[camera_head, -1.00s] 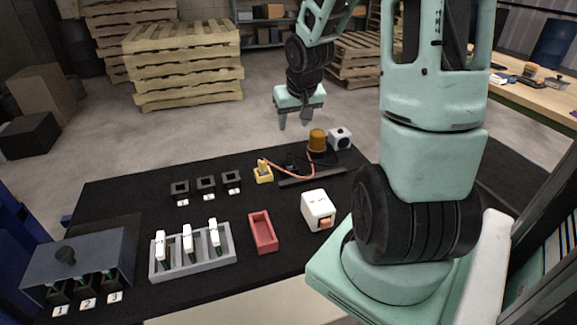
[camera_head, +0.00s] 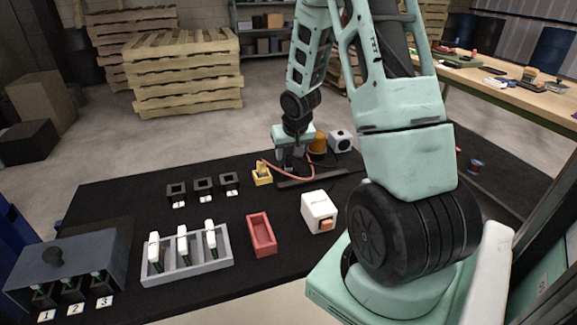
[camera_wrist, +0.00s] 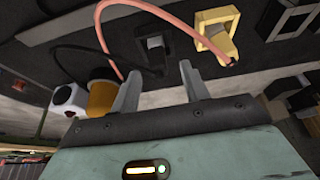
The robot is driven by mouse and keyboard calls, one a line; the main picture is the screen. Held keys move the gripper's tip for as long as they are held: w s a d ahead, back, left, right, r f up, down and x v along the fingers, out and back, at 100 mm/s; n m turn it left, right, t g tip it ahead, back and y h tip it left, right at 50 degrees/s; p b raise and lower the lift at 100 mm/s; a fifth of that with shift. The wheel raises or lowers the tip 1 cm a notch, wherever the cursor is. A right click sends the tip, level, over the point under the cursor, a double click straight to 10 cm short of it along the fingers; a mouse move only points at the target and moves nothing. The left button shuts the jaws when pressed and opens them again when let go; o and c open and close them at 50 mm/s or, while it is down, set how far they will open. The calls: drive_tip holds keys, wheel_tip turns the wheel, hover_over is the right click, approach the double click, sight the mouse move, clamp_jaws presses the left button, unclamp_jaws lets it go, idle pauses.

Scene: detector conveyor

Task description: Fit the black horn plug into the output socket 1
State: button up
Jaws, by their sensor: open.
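The black horn plug (camera_wrist: 153,46) shows in the wrist view as a dark block with a black cable, lying on the black mat. My gripper (camera_wrist: 158,85) is open, its fingers on either side of the plug in that picture, nothing held. In the head view my gripper (camera_head: 290,166) is low over the mat's back part and hides the plug. The horn (camera_head: 340,141), a white box with a black disc, stands right of it. Three black square sockets (camera_head: 203,188) stand in a row to the left; their small labels are unreadable, so I cannot confirm which is output 1.
A yellow socket (camera_head: 262,174) holds a yellow plug with an orange cable close beside my gripper. An amber beacon (camera_head: 318,142) stands near the horn. A red tray (camera_head: 262,236), white box (camera_head: 319,212), grey rack (camera_head: 188,266) and numbered grey unit (camera_head: 66,265) stand in front.

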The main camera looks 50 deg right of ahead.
sight(288, 164)
drive_tip(key=shift+x, duration=1.4)
drive_tip(key=shift+s, duration=0.1)
clamp_jaws()
